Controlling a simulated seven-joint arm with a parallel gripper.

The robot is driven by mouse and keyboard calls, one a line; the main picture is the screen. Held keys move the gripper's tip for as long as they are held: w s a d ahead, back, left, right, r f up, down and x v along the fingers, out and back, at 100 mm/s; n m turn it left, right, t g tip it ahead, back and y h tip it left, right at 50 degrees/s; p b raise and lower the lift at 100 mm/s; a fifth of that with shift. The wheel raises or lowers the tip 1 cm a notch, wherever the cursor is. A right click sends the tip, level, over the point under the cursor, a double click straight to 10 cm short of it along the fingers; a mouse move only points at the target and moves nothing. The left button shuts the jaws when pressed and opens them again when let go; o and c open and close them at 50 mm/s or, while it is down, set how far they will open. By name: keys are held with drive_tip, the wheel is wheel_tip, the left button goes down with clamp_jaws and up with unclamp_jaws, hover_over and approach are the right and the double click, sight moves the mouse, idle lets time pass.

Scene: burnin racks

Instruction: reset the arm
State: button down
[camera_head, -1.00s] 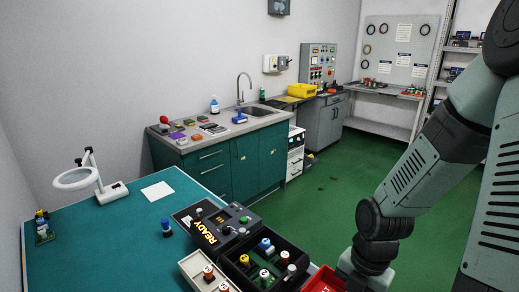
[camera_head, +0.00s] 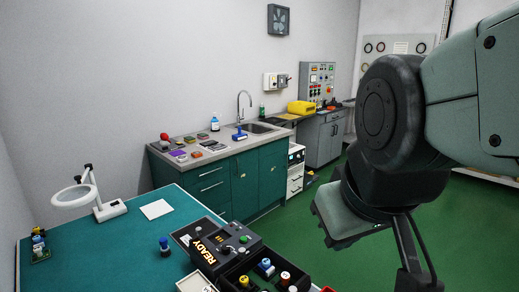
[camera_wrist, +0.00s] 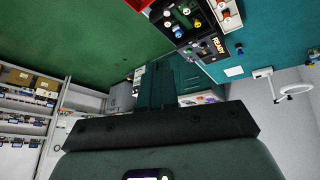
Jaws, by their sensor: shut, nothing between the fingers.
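My arm rises large at the right of the head view and bends at a dark round joint. In the wrist view my gripper (camera_wrist: 156,72) shows as dark shut fingers above a broad black bar, with nothing held. The wrist view looks across the room turned over, with the green floor at the upper left. My gripper is clear of the bench and the things on it.
The teal bench (camera_head: 100,249) carries a magnifier lamp (camera_head: 75,196), a white sheet (camera_head: 155,209), a blue-capped part (camera_head: 164,246), a READY fixture (camera_head: 226,240) and a black rack (camera_head: 234,272) with several capped parts. A sink counter (camera_head: 225,146) stands behind. Green floor is open.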

drive_tip(key=s+m, duration=0.1)
drive_tip(key=s+r, duration=0.1)
drive_tip(key=s, duration=0.1)
drive_tip(key=s+r+m, duration=0.1)
drive_tip(key=shift+s+d+m, duration=0.1)
drive_tip(key=shift+s+m, duration=0.05)
drive_tip(key=shift+m, duration=0.15)
drive_tip(key=c, duration=1.8)
unclamp_jaws()
